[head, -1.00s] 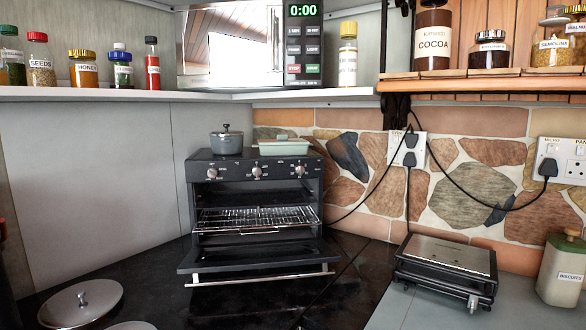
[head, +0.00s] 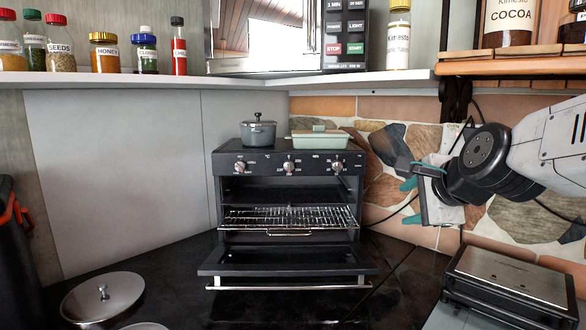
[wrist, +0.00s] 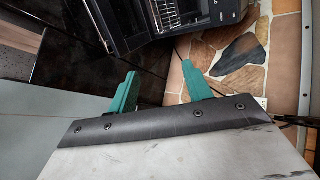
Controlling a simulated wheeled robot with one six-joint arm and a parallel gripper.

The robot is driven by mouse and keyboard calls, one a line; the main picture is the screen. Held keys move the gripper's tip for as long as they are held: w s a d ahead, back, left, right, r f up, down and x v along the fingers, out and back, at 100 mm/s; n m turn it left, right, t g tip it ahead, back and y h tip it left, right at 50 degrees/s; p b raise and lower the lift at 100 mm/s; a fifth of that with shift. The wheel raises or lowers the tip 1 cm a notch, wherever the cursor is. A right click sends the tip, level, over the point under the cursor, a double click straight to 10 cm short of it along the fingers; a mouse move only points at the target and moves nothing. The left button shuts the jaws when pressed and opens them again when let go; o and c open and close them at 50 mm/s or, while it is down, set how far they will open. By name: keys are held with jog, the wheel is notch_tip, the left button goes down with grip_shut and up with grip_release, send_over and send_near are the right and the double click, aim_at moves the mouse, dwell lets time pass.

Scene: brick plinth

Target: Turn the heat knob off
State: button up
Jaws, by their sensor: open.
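The black toaster oven (head: 225,190) stands on the dark counter with its door (head: 290,262) lowered open and a wire rack (head: 290,218) inside. Its front panel carries three silver knobs: left (head: 240,167), middle (head: 290,168) and right (head: 338,168). The panel print is too small to tell surely which is the heat knob. My gripper (head: 415,178) is right of the oven, apart from the knobs, with its teal fingers pointing left. In the wrist view its fingers (wrist: 160,86) are spread and empty, and part of the oven (wrist: 130,20) shows beyond them.
A grey pot (head: 258,134) and a pale green dish (head: 320,138) sit on the oven. A silver lid (head: 103,297) lies front left. A flat grill (head: 512,276) stands front right, below my arm. A shelf (head: 130,81) with jars and a microwave runs above.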

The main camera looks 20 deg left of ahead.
jog(key=w+a+r+m+t+y, duration=0.15)
jog(key=w+a+m, duration=0.3)
jog(key=a, duration=0.45)
jog(key=w+a+m+t, duration=0.3)
jog(key=a+m, duration=0.2)
jog(key=a, duration=0.4)
jog(key=m+t, duration=0.3)
jog(key=m, duration=0.6)
send_near(289, 166)
jog(key=x, duration=0.2)
jog(key=shift+h, duration=0.35)
jog(key=x, duration=0.7)
jog(key=shift+w+a, duration=0.15)
jog(key=shift+a, duration=0.05)
jog(key=shift+n, duration=0.25)
jog(key=c, duration=0.9)
